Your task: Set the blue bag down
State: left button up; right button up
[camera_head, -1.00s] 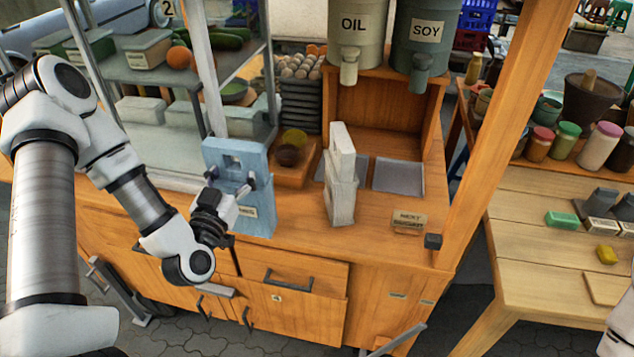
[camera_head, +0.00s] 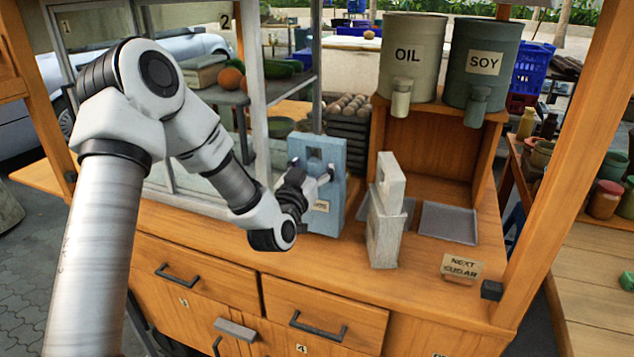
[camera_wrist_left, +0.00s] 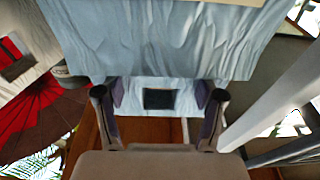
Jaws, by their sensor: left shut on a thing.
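The blue bag (camera_head: 327,200) is a pale blue, upright block with a hole near its top and a small label low on its front. It is at the front part of the wooden counter; I cannot tell whether its base touches the top. My left gripper (camera_head: 308,179) is shut on its upper part from the front left. In the left wrist view the bag (camera_wrist_left: 165,40) fills the top, and the fingers (camera_wrist_left: 158,98) flank its part with the dark hole. My right gripper is not in view.
A pale grey bag (camera_head: 384,238) stands right of the blue bag. A metal tray (camera_head: 448,222) and a "NEXT SUGAR" sign (camera_head: 461,268) are farther right. The oil dispenser (camera_head: 408,60) and soy dispenser (camera_head: 484,65) stand above. Glass panels and a post are at left.

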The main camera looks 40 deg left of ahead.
aim_at(317, 175)
pick_arm(q)
jog(key=shift+w, duration=0.4)
notch_tip(317, 175, down, 4)
jog(key=b, duration=0.2)
jog(key=shift+w+r+b, duration=0.1)
jog(key=shift+r+b, duration=0.1)
jog(key=shift+b, duration=0.1)
jog(key=shift+f, duration=0.15)
jog(key=o, duration=1.1)
jog(key=shift+o, duration=0.2)
jog(key=shift+r, duration=0.3)
jog(key=b+v, duration=0.1)
jog(key=v, duration=1.1)
